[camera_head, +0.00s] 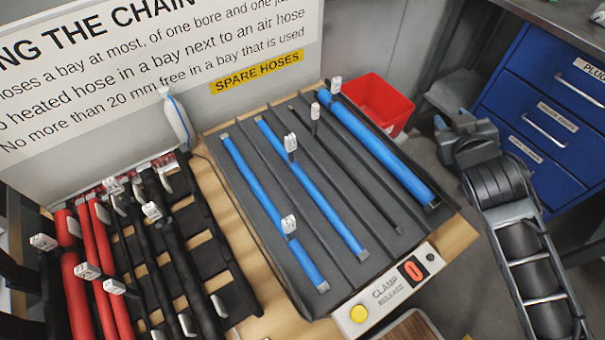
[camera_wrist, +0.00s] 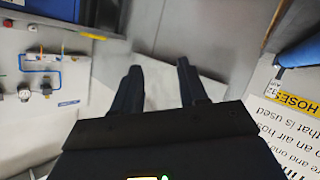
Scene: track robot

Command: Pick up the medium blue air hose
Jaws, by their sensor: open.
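Three blue hoses with white tags lie in separate grooves of a dark grey rack. The left blue hose (camera_head: 262,197) and the middle blue hose (camera_head: 322,205) look slim and similar in width; I cannot tell which is thicker. The right blue hose (camera_head: 375,147) is clearly the thickest. My gripper (camera_head: 452,128) is right of the rack, apart from all hoses. In the wrist view my gripper (camera_wrist: 160,78) is open, with nothing between its fingers. A blue cylinder (camera_wrist: 298,54) shows at that view's right edge.
The rack (camera_head: 300,262) also holds a thin black hose (camera_head: 350,170). A second rack of red hoses (camera_head: 90,290) and black hoses stands left. A red bin (camera_head: 385,103) is behind the rack, blue drawers (camera_head: 545,100) are right. A clamp release panel (camera_head: 385,295) is in front.

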